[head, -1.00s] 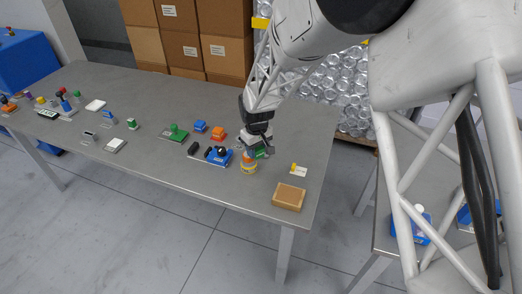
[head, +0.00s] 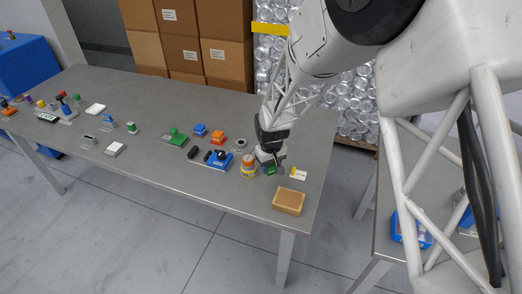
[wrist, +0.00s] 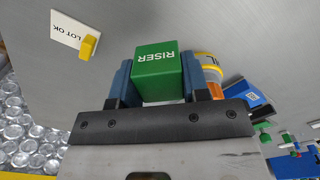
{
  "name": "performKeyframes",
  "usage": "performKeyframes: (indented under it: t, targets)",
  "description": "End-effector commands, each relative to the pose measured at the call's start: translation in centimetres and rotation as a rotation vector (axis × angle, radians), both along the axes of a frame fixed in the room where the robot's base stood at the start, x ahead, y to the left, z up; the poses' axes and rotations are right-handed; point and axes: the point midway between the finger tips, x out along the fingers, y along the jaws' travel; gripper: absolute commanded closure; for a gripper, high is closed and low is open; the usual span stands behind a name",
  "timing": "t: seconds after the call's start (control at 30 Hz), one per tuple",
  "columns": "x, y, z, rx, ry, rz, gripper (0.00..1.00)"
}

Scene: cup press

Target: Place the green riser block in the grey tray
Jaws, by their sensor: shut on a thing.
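The green riser block (wrist: 156,70), with RISER in white on its face, sits between the two blue fingers of my gripper (wrist: 157,82) in the wrist view. The fingers are shut on its sides. In the head view my gripper (head: 270,168) is low over the right part of the table, just right of a yellow and orange jar, and a little of the green block shows there. I cannot tell whether the block touches the table. I cannot make out a grey tray in either view.
The yellow and orange jar (head: 249,166) stands close left of my gripper. A blue fixture with a black knob (head: 220,158) lies further left.

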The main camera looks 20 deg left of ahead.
Motion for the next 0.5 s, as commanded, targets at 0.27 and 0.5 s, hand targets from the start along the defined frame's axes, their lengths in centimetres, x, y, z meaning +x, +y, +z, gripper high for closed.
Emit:
performKeyframes:
  t: [0.27, 0.5]
  targets:
    - [3.1, 2.0, -0.4, -0.001, 0.001, 0.000, 0.86]
    - [6.0, 3.9, -0.8, -0.001, 0.001, 0.000, 0.86]
